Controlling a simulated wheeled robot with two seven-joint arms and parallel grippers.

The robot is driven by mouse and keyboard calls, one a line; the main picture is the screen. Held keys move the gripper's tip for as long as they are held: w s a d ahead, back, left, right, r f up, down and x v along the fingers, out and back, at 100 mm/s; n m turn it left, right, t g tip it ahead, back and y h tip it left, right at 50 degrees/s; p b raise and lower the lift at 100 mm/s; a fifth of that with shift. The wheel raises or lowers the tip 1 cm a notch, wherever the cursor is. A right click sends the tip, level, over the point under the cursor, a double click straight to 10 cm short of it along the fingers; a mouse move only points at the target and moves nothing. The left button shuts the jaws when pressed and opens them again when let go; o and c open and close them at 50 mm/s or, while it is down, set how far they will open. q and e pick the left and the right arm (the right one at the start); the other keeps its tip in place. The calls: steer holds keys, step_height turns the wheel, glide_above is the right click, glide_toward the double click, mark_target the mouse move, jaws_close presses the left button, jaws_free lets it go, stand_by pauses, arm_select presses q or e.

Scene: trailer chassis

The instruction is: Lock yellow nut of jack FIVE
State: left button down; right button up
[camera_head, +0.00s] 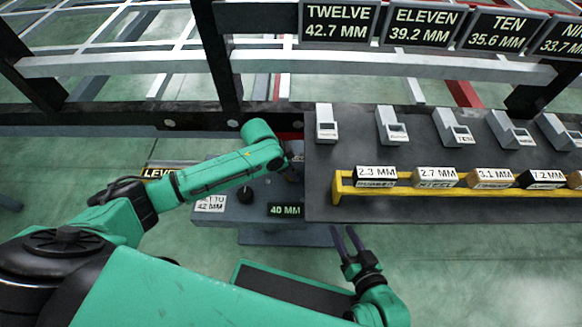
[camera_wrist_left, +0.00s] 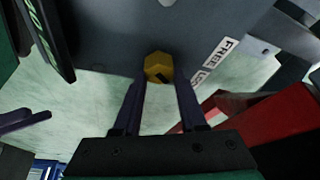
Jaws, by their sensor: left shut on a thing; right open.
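A yellow hexagonal nut (camera_wrist_left: 158,66) shows in the left wrist view below a dark grey surface (camera_wrist_left: 110,45), with a dark mark on its lower side. My left gripper (camera_wrist_left: 161,80) has its two dark fingertips at either side of the nut and is shut on it. In the head view my left arm reaches to the left end of the grey bench, and its fingertips are hidden there. The jack's number cannot be read. My right gripper (camera_head: 350,240) is open and empty in front of the bench.
A "FREE" label (camera_wrist_left: 221,52) sits beside the nut, and a red block (camera_wrist_left: 275,120) lies to its right. The bench (camera_head: 400,207) carries a yellow rail (camera_head: 337,186) with several gauge blocks. A "40 MM" display (camera_head: 285,210) is near my left wrist.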

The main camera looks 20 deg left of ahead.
arm_select(q)
steer(key=shift+r+m+p, duration=0.3)
steer(key=shift+m, duration=0.2)
steer(key=shift+f+m+g, duration=0.25)
steer(key=shift+m+g, duration=0.15)
steer(key=shift+m, duration=0.1)
steer(key=shift+c, duration=2.3)
jaws_free()
steer(key=shift+d+h, duration=0.1)
steer(key=shift+h, duration=0.2)
arm_select(e)
step_height(320, 180, up, 2)
steer(key=shift+r, duration=0.1)
arm_select(q)
steer(key=p+v, duration=0.7)
steer(key=v, duration=0.7)
steer(key=shift+s+r, duration=0.15)
steer(key=shift+r, duration=0.05)
arm_select(e)
steer(key=s+d+r+n+g+h, duration=0.1)
steer(key=d+r+g+h, duration=0.2)
steer(key=d+r+g, duration=0.3)
steer(key=shift+s+d+r+h, duration=0.2)
steer(key=shift+d+h, duration=0.1)
steer(key=shift+d, duration=0.65)
